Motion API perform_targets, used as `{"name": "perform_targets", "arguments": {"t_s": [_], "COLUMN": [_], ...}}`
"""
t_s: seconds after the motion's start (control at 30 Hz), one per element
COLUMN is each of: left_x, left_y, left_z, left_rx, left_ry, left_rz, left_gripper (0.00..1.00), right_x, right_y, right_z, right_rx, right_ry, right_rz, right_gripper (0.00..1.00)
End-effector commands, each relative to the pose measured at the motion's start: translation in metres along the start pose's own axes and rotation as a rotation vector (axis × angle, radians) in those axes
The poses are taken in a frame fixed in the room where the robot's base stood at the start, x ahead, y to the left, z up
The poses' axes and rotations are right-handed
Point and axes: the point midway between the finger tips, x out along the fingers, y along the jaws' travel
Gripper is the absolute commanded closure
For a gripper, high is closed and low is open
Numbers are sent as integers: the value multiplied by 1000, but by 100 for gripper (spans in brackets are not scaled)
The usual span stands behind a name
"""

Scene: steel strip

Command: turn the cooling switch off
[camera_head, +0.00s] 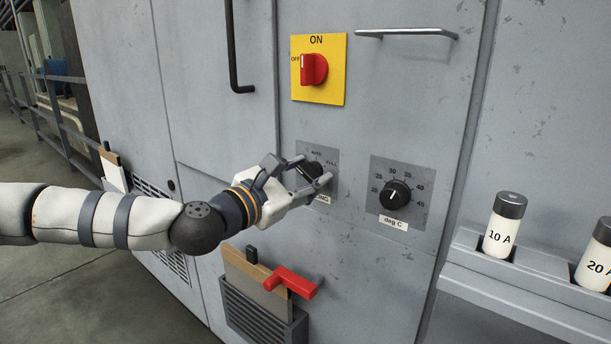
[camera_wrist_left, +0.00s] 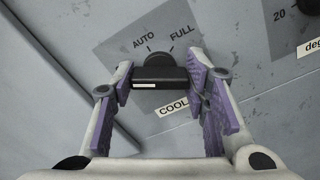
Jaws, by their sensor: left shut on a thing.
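No OFF label shows at this switch. My left gripper (camera_head: 314,172) is shut on the knob, one finger at each end of the bar (camera_wrist_left: 165,88). My right gripper is not in view.
A temperature dial (camera_head: 395,194) sits just right. A red main switch (camera_head: 314,69) on a yellow plate (camera_head: 336,80) is above. A document holder (camera_head: 262,316) with a red handle (camera_head: 291,282) is below. Fuses (camera_head: 503,226) stand on a ledge at right.

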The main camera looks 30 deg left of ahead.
Motion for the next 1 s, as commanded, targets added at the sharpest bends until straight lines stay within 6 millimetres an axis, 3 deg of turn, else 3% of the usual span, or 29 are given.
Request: {"name": "perform_targets", "arguments": {"t_s": [0.27,0.3,0.37,0.7,1.0], "left_x": [0,0,0,-4,-61], "left_y": [0,0,0,1,1], "left_z": [1,1,1,0,0], "left_rx": [-3,-2,-2,-4,-7], "left_ry": [-2,-2,-1,0,0], "left_rz": [0,0,0,1,3], "left_gripper": [87,52,38,38,38], "right_x": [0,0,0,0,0], "right_y": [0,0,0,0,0], "right_z": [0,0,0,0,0], "right_rx": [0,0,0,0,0], "right_ry": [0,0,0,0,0], "right_rz": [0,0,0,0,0], "right_gripper": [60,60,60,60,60]}}
